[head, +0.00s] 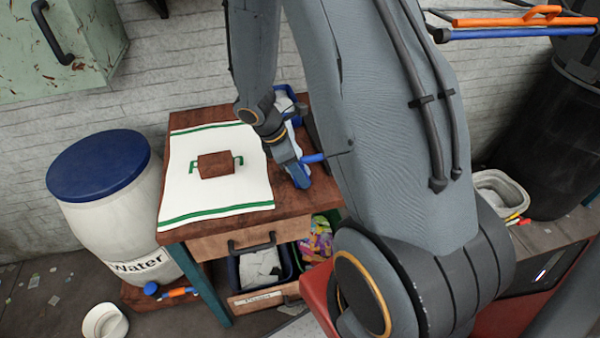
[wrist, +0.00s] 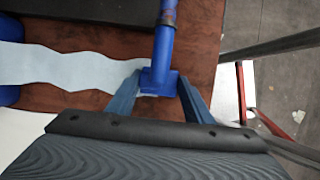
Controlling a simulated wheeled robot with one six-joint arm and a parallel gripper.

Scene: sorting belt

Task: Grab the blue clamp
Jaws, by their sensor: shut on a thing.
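The blue clamp (wrist: 160,60) is between the two fingers of my gripper (wrist: 157,95) in the wrist view, with its bar pointing away from me. My gripper is shut on it, over the wooden table. In the head view my gripper (head: 299,174) is at the right part of the tabletop, and the clamp's blue bar (head: 314,158) sticks out to its right. My arm hides part of the table there. I cannot tell whether the clamp touches the tabletop.
A white cloth with green stripes (head: 210,147) lies on the table (head: 300,203), with a brown block (head: 216,165) on it. A pale strip (wrist: 60,68) reaches close to the clamp. A water barrel (head: 105,215) stands left. Bins (head: 287,265) sit below the tabletop.

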